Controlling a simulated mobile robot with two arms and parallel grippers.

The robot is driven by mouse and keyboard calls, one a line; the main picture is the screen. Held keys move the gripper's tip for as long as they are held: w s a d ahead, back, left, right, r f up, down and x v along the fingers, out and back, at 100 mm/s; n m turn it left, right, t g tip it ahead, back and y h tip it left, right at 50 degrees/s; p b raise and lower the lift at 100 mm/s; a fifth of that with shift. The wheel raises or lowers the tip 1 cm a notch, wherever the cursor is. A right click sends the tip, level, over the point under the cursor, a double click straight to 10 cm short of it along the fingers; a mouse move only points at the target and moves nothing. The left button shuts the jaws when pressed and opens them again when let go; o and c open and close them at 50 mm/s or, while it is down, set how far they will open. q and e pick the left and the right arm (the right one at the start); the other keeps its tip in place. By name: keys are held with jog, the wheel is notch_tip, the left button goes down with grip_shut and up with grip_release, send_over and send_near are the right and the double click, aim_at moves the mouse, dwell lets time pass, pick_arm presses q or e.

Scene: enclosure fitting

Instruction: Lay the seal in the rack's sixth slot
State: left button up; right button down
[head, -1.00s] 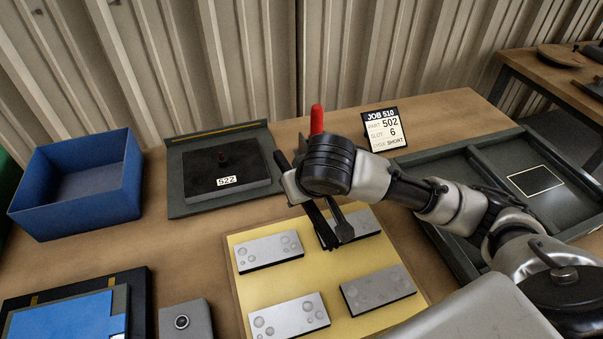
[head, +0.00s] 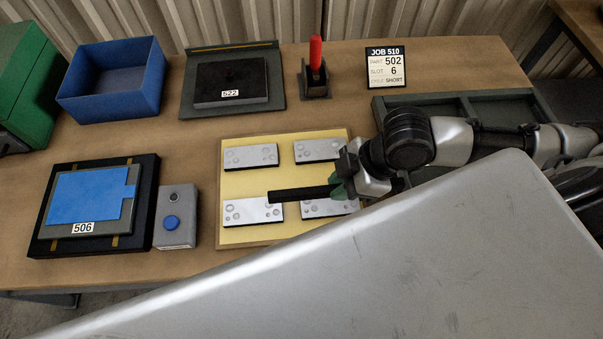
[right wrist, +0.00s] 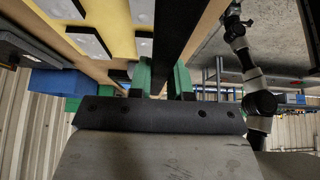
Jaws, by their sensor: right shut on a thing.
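My right gripper (head: 347,184) is shut on a long dark bar (head: 298,194), which may be the seal. The bar points left across the yellow board and overlaps its lower plates in the picture; I cannot tell its height above them. In the right wrist view the bar (right wrist: 171,35) runs between the green fingers of the right gripper (right wrist: 162,76). A job card (head: 385,68) reads part 502, slot 6. A grey-green compartmented tray (head: 456,97) is at the right, partly hidden by my arm; I cannot tell if it is the rack. My left gripper does not show.
The yellow board (head: 236,182) carries several light metal plates. Left of it are a button box (head: 177,233) and a black fixture (head: 146,198) with blue sheet. Behind stand a blue bin (head: 107,93), a plate marked 522 (head: 240,76) and a red-handled lever (head: 316,55).

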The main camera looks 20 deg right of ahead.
jog(key=p, duration=0.2)
send_over(296, 180)
jog(key=d, duration=0.2)
jog(key=f, duration=0.4)
jog(key=s+f, duration=0.1)
jog(key=shift+a+f, duration=0.1)
jog(key=shift+f, duration=0.3)
jog(key=shift+w+f, duration=0.15)
jog(key=shift+w, duration=0.05)
notch_tip(296, 180, down, 3)
jog(key=shift+a+f+p, duration=0.1)
jog(key=shift+f+p, duration=0.05)
jog(key=shift+p, duration=0.15)
jog(key=shift+f, duration=0.35)
